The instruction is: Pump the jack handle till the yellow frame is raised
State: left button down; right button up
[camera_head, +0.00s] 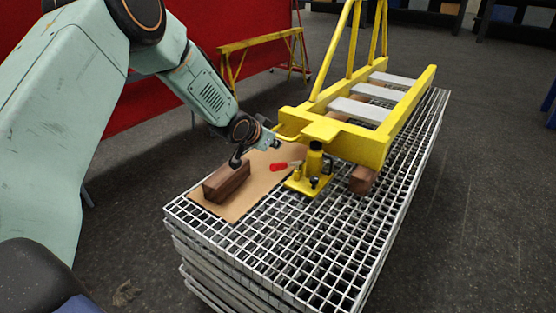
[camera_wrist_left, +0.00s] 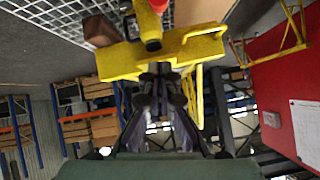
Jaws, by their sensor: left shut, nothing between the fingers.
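The yellow frame (camera_head: 360,148) lies over the grating, its near end above the yellow jack (camera_head: 308,182), which has a dark top. A red handle piece (camera_head: 279,167) shows at the jack's left side. My left gripper (camera_head: 270,143) is shut and empty, left of the jack and close to the frame's near end. My right gripper is out of view.
A brown wooden block (camera_head: 226,182) lies on cardboard (camera_head: 237,205) on the stacked metal grating (camera_head: 300,255), below my left wrist. Another wooden block (camera_head: 361,181) stands under the frame. A yellow trestle (camera_head: 262,46) stands behind. The grating's front is clear.

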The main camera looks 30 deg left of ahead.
pick_arm(q)
send_over(278, 164)
jog(key=d, duration=0.1)
notch_tip(278, 164, down, 4)
jog(key=f, duration=0.1)
jog(key=f+b, duration=0.1)
jog(key=shift+w+a+f, duration=0.2)
jog(key=shift+a+f, duration=0.05)
jog(key=shift+f, duration=0.15)
jog(key=shift+s+a+f, duration=0.2)
jog(key=shift+s+f, duration=0.1)
jog(key=shift+f, duration=0.15)
jog(key=shift+f+b, duration=0.1)
jog(key=shift+b, duration=0.25)
